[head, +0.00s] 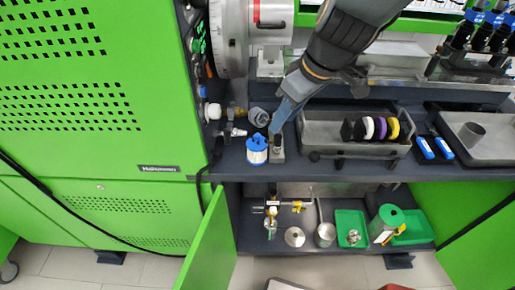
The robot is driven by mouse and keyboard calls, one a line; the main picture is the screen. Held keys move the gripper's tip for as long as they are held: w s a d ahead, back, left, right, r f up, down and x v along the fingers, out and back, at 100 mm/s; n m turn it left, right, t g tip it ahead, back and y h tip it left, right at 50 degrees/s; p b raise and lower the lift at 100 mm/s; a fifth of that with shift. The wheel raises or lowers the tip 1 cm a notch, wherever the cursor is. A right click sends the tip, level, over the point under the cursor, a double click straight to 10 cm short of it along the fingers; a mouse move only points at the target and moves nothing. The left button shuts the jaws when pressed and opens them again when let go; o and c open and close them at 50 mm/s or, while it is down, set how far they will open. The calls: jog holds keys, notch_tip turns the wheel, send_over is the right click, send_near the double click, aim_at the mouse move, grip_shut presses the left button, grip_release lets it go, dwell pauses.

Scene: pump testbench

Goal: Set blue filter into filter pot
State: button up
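The blue filter (257,150), a white cylinder with a blue top, stands upright on the dark bench near the green cabinet. My gripper (274,133) reaches down from the upper right, just right of the filter, above a small metal block with an upright part (277,154). The fingertips are small and partly merge with the things behind them, so I cannot tell whether they are open or touch anything. A grey round pot-like part (258,117) lies just behind the filter; I cannot tell for sure if it is the filter pot.
Brass and metal fittings (236,122) sit left of the filter. A metal tray (330,137) holding several coloured discs is to the right, then blue-and-white items (434,148) and a tray with a metal cup (472,135). A lower shelf holds fittings and green trays. A green door (208,250) stands open.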

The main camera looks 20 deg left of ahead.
aim_at(258, 135)
jog(key=shift+n, duration=0.6)
jog(key=shift+s+a+f+p, duration=0.1)
jog(key=shift+a+f+p, duration=0.45)
jog(key=shift+a+f, duration=2.55)
jog(key=shift+d+f, duration=0.1)
grip_shut()
